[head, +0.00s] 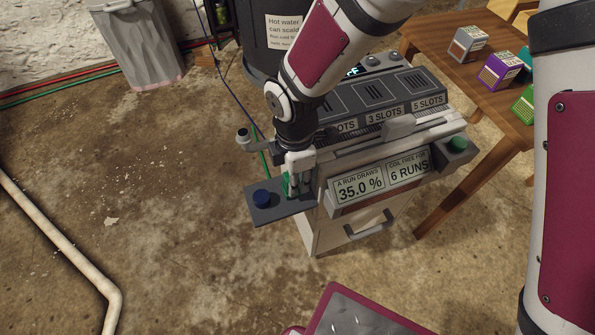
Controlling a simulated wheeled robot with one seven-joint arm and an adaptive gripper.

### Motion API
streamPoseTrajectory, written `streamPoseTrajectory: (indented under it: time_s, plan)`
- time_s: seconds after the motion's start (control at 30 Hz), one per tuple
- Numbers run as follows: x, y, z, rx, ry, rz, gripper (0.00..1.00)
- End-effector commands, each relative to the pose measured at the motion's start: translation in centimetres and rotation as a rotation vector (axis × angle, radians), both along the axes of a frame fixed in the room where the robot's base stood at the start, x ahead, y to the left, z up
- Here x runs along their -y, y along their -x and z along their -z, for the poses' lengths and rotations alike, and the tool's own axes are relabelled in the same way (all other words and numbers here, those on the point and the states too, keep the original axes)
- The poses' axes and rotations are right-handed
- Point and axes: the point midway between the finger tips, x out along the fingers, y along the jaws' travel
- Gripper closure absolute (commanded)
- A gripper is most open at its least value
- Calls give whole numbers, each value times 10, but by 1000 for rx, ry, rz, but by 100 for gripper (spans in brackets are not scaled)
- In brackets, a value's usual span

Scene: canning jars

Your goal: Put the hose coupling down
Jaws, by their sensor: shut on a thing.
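My gripper (296,188) points down just above the grey side shelf (285,207) on the left of the machine. It is shut on a small green piece (286,184), taken to be the hose coupling. The fingers hide most of the piece. I cannot tell whether its underside touches the shelf. A round blue knob or cap (262,198) stands on the same shelf, just left of the gripper and apart from it.
The machine (360,209) has slot lids and a sign reading 35.0 % and 6 RUNS. A green button (459,144) sits at its right. A wooden table (487,92) with several boxes stands at right. A bin (140,48) and pipe (66,238) are left; floor between is clear.

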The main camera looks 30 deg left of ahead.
Motion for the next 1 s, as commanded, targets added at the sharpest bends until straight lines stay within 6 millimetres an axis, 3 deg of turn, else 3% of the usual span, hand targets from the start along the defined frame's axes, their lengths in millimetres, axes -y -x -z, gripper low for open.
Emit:
streamPoseTrajectory:
  time_s: [0.1,0.13,0.2,0.23,0.67,1.0]
  plan:
    - [0,0,4,0,0,0,100]
    - [0,0,4,0,0,0,74]
    - [0,0,4,0,0,0,58]
    - [0,0,4,0,0,0,56]
    - [0,0,-6,0,0,1,56]
    - [0,-1,-75,1,-2,2,56]
